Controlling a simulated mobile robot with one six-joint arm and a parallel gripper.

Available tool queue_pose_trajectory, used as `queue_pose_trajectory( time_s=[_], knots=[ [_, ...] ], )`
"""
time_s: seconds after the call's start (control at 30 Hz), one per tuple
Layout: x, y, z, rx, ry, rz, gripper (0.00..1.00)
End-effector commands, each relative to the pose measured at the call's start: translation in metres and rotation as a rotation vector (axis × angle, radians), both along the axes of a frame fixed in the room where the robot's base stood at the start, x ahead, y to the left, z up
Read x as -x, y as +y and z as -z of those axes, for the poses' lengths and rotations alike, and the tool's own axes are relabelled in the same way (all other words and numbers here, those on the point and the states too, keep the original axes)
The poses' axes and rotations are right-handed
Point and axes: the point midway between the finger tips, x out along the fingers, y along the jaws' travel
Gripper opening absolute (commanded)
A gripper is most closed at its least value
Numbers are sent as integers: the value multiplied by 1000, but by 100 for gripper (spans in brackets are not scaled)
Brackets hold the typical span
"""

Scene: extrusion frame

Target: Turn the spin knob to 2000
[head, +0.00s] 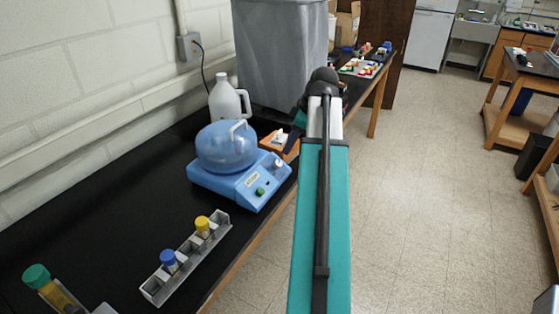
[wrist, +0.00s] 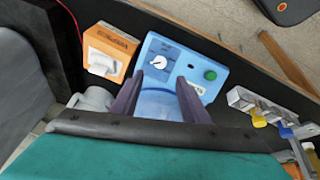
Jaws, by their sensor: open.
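A blue centrifuge (head: 232,182) with a rounded lid stands on the black bench in the head view. Its front panel (wrist: 180,60) shows in the wrist view. The white spin knob (wrist: 161,62) with a dark mark is on the panel's left side; its setting is too small to read. A green button (wrist: 210,75) is to its right. The knob also shows in the head view (head: 279,163). My gripper (wrist: 159,78) is open and empty, its two dark fingers apart below the knob in the wrist picture. In the head view my arm hides most of the gripper.
An orange device (wrist: 105,50) with a white front stands left of the centrifuge in the wrist view. A grey rack (head: 187,258) with blue- and yellow-capped tubes lies in front. A white jug (head: 228,100) and grey bin (head: 283,45) stand behind.

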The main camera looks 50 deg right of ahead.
Motion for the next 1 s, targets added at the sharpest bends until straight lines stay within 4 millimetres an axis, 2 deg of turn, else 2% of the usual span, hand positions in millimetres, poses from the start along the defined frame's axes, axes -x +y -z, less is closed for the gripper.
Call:
queue_pose_trajectory(
  time_s=[1.0],
  knots=[
    [-40,6,89,0,2,-2,41]
  ],
)
